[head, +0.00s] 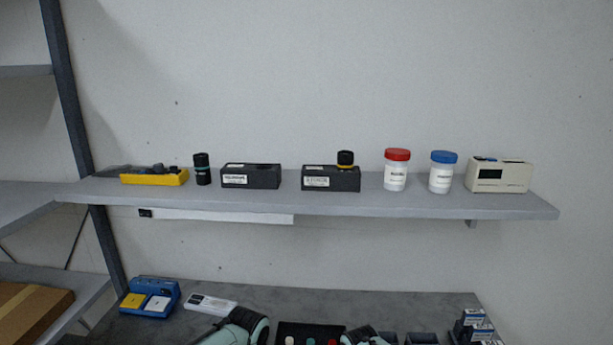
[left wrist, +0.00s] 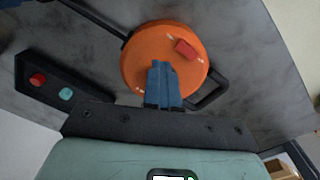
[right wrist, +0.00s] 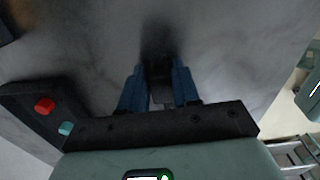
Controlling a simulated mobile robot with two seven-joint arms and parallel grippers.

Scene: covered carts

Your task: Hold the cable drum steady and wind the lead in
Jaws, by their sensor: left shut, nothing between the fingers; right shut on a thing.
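The orange cable drum (left wrist: 140,62) lies under my left gripper in the left wrist view. It has a red block (left wrist: 186,49) on its face and a black loop handle (left wrist: 208,92) at its right side. A thin black line or bar (left wrist: 95,17) runs from its upper left. My left gripper (left wrist: 165,68) is shut and empty, its blue fingertips over the drum's face; I cannot tell whether they touch it. My right gripper (right wrist: 158,72) is shut on a dark, blurred thing (right wrist: 160,45) that I cannot identify. The head view does not show the drum.
A wall shelf (head: 400,203) holds a yellow tray (head: 155,178), black boxes (head: 250,178), two lidded jars (head: 396,172) and a beige device (head: 498,175). On the grey bench (head: 270,298) below stand a blue device (head: 150,297) and a white box (head: 210,304). Small boxes (head: 474,325) stand at right.

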